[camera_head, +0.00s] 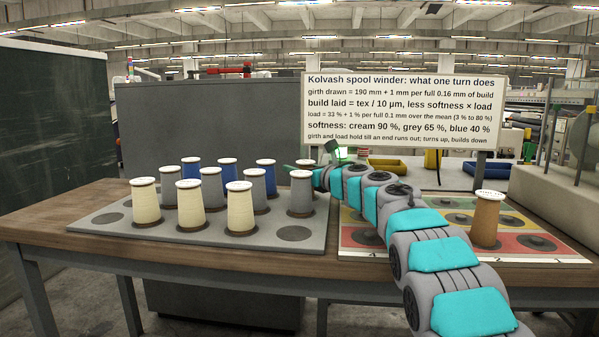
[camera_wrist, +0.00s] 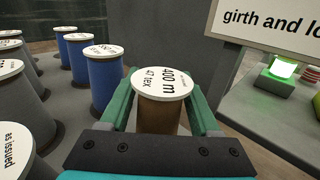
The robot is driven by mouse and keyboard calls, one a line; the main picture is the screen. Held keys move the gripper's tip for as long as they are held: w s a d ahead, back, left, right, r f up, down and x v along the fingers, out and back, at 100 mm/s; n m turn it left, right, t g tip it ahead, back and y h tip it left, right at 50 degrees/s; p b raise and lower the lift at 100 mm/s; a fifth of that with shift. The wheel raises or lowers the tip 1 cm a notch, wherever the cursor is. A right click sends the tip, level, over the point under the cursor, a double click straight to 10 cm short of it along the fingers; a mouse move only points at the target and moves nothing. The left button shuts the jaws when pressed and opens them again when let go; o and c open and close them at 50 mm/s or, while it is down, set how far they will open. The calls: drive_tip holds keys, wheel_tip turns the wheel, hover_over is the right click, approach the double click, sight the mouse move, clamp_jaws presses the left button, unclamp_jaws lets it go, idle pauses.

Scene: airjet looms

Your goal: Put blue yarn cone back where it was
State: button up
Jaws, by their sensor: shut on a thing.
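My gripper (camera_wrist: 160,105) is shut on a brown yarn cone (camera_wrist: 158,118) with a white top reading 400 m, 47 tex. The cone is upright between the green fingers; its lower end is hidden by my gripper. Blue yarn cones (camera_head: 218,186) stand in the tray's back part. The nearest blue cone (camera_wrist: 104,85) is just left of my gripper in the wrist view, apart from it.
Grey cones (camera_head: 190,208) and cream cones (camera_head: 240,211) stand close by on the tray. A dark round spot (camera_head: 295,233) at its front right is empty. Another brown cone (camera_head: 486,219) stands on the coloured board (camera_head: 440,236). A sign (camera_head: 400,110) rises behind.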

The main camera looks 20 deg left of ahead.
drive_tip(key=shift+f, duration=0.1)
drive_tip(key=o, duration=1.2)
drive_tip(key=shift+r, duration=0.3)
drive_tip(key=shift+s+d+f, duration=0.15)
drive_tip(key=shift+d+f, duration=0.1)
drive_tip(key=b+v, duration=0.4)
drive_tip(key=v, duration=0.6)
drive_tip(key=shift+b+v, duration=0.3)
drive_tip(key=shift+v, duration=0.45)
drive_tip(key=shift+r, duration=0.1)
